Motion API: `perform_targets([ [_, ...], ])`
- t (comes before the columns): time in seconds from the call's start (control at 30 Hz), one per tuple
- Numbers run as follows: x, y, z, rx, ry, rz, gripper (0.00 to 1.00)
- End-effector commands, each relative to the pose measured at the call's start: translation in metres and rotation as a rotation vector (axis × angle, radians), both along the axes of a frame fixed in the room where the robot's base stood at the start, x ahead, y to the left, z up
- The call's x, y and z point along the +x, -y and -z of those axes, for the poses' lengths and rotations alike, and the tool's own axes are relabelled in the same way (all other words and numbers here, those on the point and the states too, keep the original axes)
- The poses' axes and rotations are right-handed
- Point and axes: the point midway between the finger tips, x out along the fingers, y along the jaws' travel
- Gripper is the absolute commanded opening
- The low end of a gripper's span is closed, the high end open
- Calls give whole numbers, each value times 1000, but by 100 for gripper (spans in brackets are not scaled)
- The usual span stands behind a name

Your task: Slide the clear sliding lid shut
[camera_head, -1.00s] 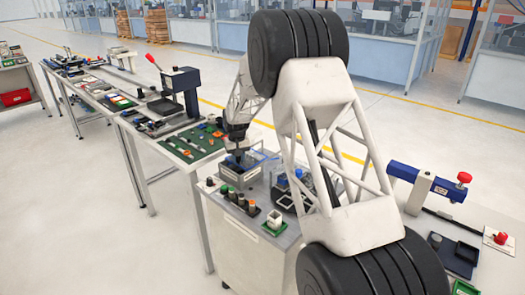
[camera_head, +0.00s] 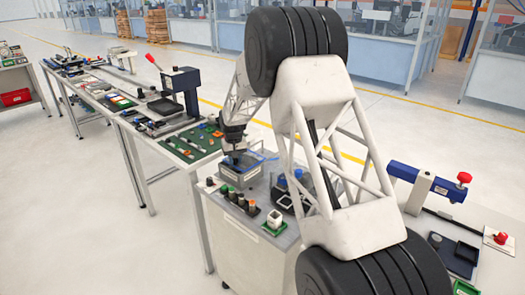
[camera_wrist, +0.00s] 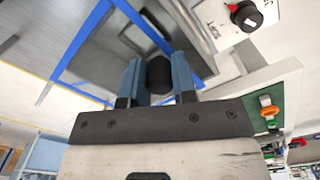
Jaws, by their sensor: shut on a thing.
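A grey box (camera_head: 238,178) stands on the small grey-topped cabinet, left of my arm. Its clear lid with blue edges (camera_head: 264,160) sits over its top and shows at the box's right. In the wrist view the lid's blue edge (camera_wrist: 86,42) runs past the fingers. My gripper (camera_head: 235,155) is down at the lid. In the wrist view its two blue fingers (camera_wrist: 157,66) are shut on the lid's dark round knob (camera_wrist: 159,77), one on each side. Part of the lid is hidden behind my gripper, so how far it covers the box is unclear.
A row of small dark holders with coloured tops (camera_head: 240,201) stands in front of the box. A white cup on a green base (camera_head: 274,222) is to their right. A green mat with tools (camera_head: 192,144) lies on the bench behind left. My arm hides part of the cabinet.

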Motion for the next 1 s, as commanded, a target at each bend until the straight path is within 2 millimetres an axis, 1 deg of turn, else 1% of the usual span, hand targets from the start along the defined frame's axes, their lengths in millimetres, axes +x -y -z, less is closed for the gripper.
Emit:
perform_targets([
  [0.6, -15, -13, 2, -1, -4, 0, 17],
  [1.0, -16, -14, 2, -1, -3, 0, 17],
])
